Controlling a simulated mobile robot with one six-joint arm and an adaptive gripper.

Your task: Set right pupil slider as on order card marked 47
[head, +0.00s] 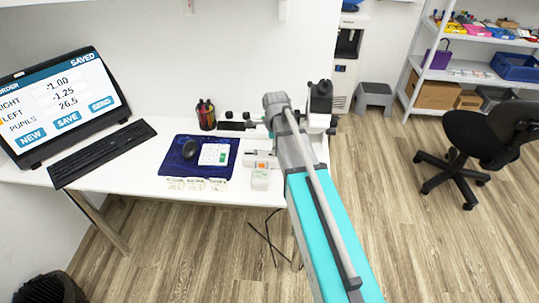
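On a white desk, a small white-and-grey device (262,161) with an orange mark lies right of the blue mat; it may carry the pupil slider, but its setting is too small to read. My grey and teal arm reaches over the desk, right of the device. I cannot make out my gripper or its fingers.
A screen (65,105) reads RIGHT -1.00, LEFT -1.25, PUPILS 26.5 and SAVED. A keyboard (103,152), the blue mat (172,168), a pen cup (206,115) and a black-and-white instrument (320,98) are on the desk. A chair (487,130) stands right on open floor.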

